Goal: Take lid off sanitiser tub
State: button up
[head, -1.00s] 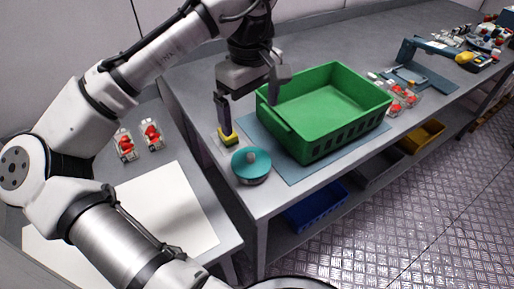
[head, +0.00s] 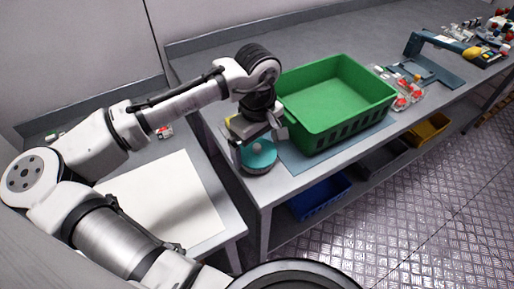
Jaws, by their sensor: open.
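The sanitiser tub (head: 259,171) stands at the near left corner of the grey bench. Its round teal lid (head: 266,158) is on it, with a small pale knob (head: 258,146) in the middle. My gripper (head: 261,150) is open and points down over the lid, with one finger to each side of the knob. The gripper body hides the far part of the lid. I cannot tell whether the fingers touch the lid.
A green crate (head: 335,129) stands on a blue-grey mat (head: 297,160) close to the right of the tub. A yellow object (head: 229,121) is mostly hidden behind my gripper. A lower table with a white sheet (head: 178,196) is at left.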

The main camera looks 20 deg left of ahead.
jog(key=shift+c, duration=0.3)
jog(key=c, duration=0.8)
jog(key=shift+o, duration=0.2)
